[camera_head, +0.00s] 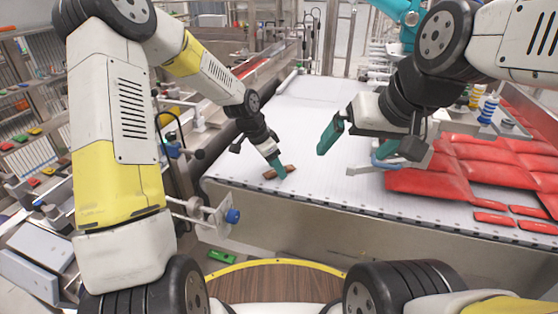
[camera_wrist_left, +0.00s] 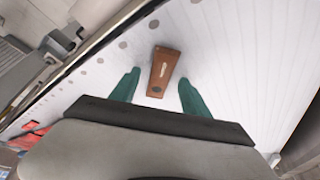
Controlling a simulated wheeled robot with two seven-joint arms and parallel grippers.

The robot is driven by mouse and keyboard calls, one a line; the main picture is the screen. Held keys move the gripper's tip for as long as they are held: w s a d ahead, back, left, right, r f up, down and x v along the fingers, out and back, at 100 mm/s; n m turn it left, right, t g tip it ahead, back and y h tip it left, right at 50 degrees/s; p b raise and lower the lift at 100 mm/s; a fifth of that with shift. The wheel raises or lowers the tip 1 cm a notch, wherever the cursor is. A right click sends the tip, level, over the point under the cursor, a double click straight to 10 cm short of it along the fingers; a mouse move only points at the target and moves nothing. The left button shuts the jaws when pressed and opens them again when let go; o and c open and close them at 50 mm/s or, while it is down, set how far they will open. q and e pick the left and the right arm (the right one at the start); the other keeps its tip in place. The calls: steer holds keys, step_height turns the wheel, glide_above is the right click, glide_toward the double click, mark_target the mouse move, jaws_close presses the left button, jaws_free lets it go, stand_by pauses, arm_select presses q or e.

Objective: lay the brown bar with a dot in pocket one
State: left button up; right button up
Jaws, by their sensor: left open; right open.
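The brown bar (camera_head: 270,174) lies on the white table near its left front edge. In the left wrist view the bar (camera_wrist_left: 166,64) shows a dark dot at its near end and a pale mark in the middle. My left gripper (camera_head: 281,171) is low over the bar. Its green fingers (camera_wrist_left: 160,78) are open, one on each side of the bar, with gaps between. My right gripper (camera_head: 371,143) is open and empty above the table, left of the red pads. I cannot make out which place is pocket one.
Red cushion-like pads (camera_head: 443,178) cover the table's right side, with small red pieces in front. A blue curved part (camera_head: 384,163) sits under my right gripper. The white table (camera_head: 315,100) is clear behind the bar. A green piece (camera_head: 222,256) lies below the table's front.

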arm_select(q)
steer(key=shift+f, duration=0.1)
steer(key=shift+c, duration=0.2)
jaws_close()
